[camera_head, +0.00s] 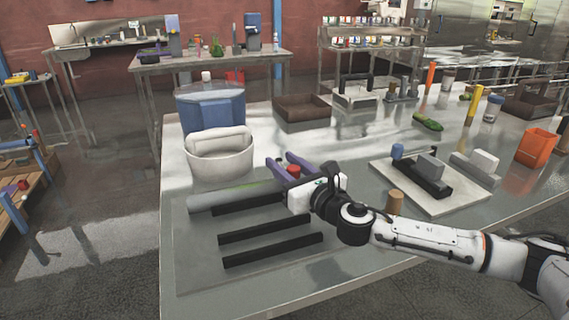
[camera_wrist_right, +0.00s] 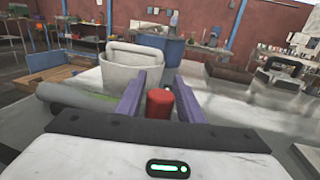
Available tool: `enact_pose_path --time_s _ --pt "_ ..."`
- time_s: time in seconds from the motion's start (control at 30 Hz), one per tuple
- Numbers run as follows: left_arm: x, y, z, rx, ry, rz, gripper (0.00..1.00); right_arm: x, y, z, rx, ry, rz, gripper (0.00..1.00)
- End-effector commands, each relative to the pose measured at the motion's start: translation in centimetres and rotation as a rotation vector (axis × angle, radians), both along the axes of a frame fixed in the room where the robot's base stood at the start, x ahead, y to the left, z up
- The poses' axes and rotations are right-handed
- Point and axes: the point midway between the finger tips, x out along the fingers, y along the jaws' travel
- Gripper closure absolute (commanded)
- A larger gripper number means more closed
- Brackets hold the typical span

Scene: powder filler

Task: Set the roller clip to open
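No part shows plainly as a roller clip, and its setting cannot be read. A long grey-green roller (camera_head: 228,197) lies behind several black bars (camera_head: 270,230) on the near left of the table; it also shows at the left in the right wrist view (camera_wrist_right: 80,98). My right gripper (camera_head: 277,160) is at the roller's right end, with its purple fingers apart and pointing toward the white tub. A red cylindrical knob (camera_wrist_right: 159,104) stands between the fingers in the wrist view, with no clear grip on it. My left gripper is out of view.
A white tub (camera_head: 218,160) and a blue container (camera_head: 210,110) stand beyond the roller. A brown tray (camera_head: 302,108) is at the back. A pale board (camera_head: 460,201) with a dark device lies to the right, near a brown cylinder (camera_head: 395,202).

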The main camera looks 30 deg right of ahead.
Motion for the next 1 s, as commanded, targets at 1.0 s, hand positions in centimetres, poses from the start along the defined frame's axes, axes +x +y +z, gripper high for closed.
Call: enact_pose_path --time_s 1.0 --pt "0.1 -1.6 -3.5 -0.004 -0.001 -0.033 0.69 -0.4 -1.8 0.1 -0.002 -0.001 0.272 1.00"
